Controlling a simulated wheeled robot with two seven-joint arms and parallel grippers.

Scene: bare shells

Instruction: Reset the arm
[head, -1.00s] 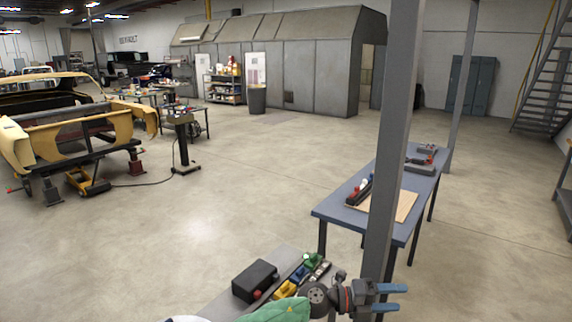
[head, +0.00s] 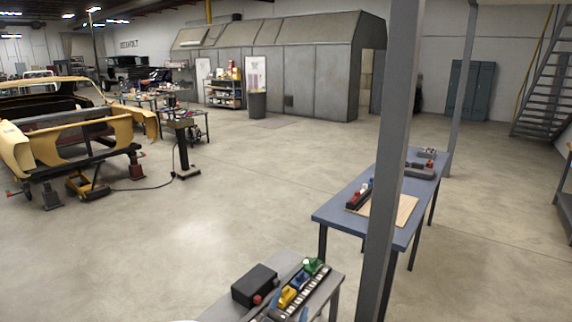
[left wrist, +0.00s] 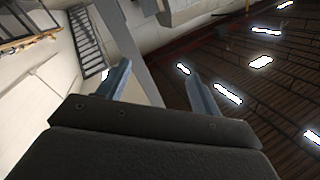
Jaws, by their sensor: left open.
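My left gripper (left wrist: 162,88) shows in the left wrist view with its two blue-grey fingers spread apart and nothing between them. Behind the fingers in that view are the ceiling lights, a grey post and the stairs. Neither gripper shows in the head view now, and my right gripper is in none of the current views.
A near bench (head: 333,290) at the bottom holds a black box (head: 255,285) and a rack with yellow, blue and green items (head: 301,282). A grey post (head: 389,180) stands beside a blue table (head: 338,212). Open floor (head: 230,205) lies to the left.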

